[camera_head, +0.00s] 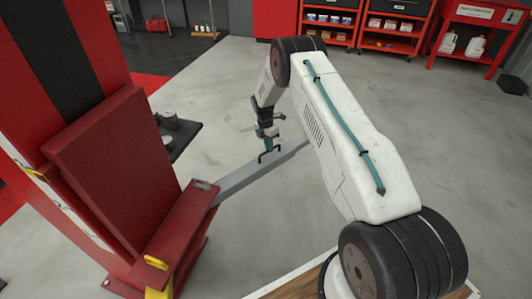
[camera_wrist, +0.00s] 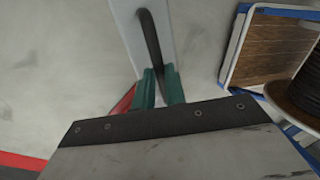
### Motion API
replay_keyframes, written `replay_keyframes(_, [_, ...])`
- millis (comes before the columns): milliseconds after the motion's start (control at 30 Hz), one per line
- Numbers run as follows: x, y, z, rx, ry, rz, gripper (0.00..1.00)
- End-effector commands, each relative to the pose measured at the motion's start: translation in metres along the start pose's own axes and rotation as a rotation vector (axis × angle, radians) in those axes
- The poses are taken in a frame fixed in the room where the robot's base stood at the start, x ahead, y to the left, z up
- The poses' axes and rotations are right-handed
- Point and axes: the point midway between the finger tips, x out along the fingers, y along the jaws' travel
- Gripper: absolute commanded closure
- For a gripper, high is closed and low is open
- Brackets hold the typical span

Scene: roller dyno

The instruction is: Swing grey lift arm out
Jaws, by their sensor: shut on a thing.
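The grey lift arm (camera_head: 241,179) reaches out from the red lift post (camera_head: 105,165) toward the right, low above the floor. It also shows in the wrist view (camera_wrist: 127,22) as a pale grey bar. A black handle (camera_head: 264,157) stands on top of the lift arm; in the wrist view it is a dark curved bar (camera_wrist: 151,45). My gripper (camera_head: 268,146) points down at the handle. Its green fingers (camera_wrist: 160,88) are shut on the handle. The far end of the lift arm is partly hidden behind my arm.
Grey cans (camera_head: 168,120) stand on a dark surface beside the post. Red shelves (camera_head: 365,22) with boxes and a red cart (camera_head: 475,32) with white jugs stand at the back. Yellow parts (camera_head: 156,263) sit on the post's base. The floor around the lift arm is clear.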

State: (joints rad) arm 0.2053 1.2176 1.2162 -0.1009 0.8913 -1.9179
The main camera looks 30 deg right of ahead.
Motion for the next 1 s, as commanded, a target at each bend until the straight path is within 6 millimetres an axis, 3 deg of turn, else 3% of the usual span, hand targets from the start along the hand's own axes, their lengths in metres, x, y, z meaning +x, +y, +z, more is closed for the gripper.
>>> replay_keyframes(267, [0.0,0.003,0.016,-0.038,-0.01,0.001,1.0])
replay_keyframes(667, [-0.004,0.013,0.004,-0.063,-0.02,0.008,1.0])
replay_keyframes(700, [-0.004,0.013,0.002,-0.064,-0.021,0.009,0.82])
replay_keyframes(767, [-0.004,0.014,0.001,-0.065,-0.021,0.009,0.66])
replay_keyframes(1000, [-0.003,0.014,-0.004,-0.067,-0.017,0.004,0.66])
